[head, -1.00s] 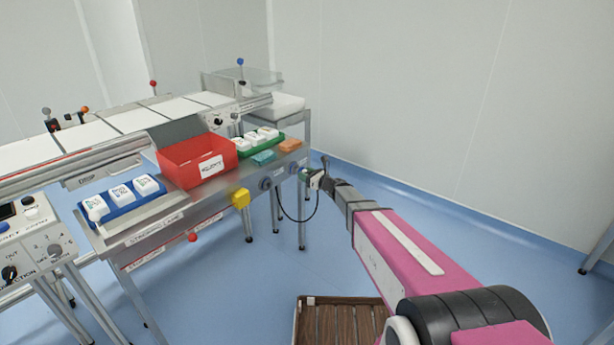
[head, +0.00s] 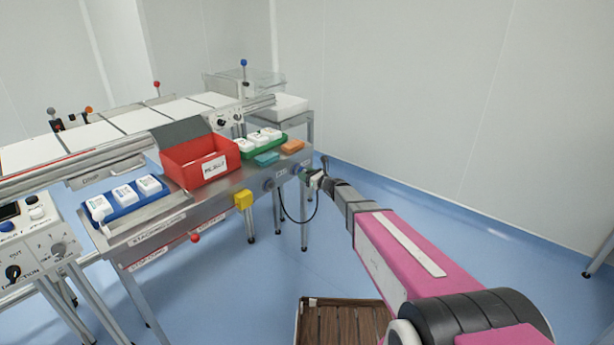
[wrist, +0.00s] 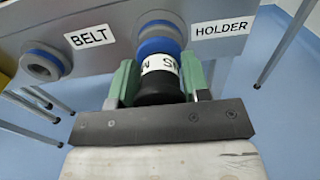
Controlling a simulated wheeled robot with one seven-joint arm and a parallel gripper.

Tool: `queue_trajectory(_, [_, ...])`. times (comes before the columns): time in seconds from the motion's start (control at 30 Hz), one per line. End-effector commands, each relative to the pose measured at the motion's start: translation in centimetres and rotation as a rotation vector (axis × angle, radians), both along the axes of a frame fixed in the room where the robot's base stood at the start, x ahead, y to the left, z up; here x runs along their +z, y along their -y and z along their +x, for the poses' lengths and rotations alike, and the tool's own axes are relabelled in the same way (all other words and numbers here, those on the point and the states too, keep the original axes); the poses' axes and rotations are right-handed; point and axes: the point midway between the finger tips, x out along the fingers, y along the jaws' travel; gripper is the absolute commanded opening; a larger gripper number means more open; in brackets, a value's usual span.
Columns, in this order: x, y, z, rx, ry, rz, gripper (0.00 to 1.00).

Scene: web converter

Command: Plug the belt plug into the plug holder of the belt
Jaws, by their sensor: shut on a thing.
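My gripper (wrist: 158,66) has its green fingers closed on both sides of the black belt plug (wrist: 158,88), which has a white band with partly hidden lettering. The plug points at the front panel, up against a blue-ringed round fitting (wrist: 158,29) between the BELT and HOLDER labels. I cannot tell whether the plug sits inside that fitting or just touches it. A second grey socket with a blue ring (wrist: 42,64) is empty, left of the BELT label. In the head view, my gripper (head: 313,179) is small at the table's right end, with a dark cable (head: 300,220) hanging below.
The metal table carries a red bin (head: 198,162), a blue tray (head: 125,202) and a green tray (head: 266,147) with white containers. A yellow box (head: 243,199) and a red knob (head: 195,238) stick out from its front. Open floor lies right of the table.

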Motion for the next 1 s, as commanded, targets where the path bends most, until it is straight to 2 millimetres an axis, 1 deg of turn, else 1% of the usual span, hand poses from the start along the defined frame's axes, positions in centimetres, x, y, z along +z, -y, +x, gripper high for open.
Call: queue_trajectory(1.0, [0.01,-0.97,0.73,0.0,0.0,0.0,0.09])
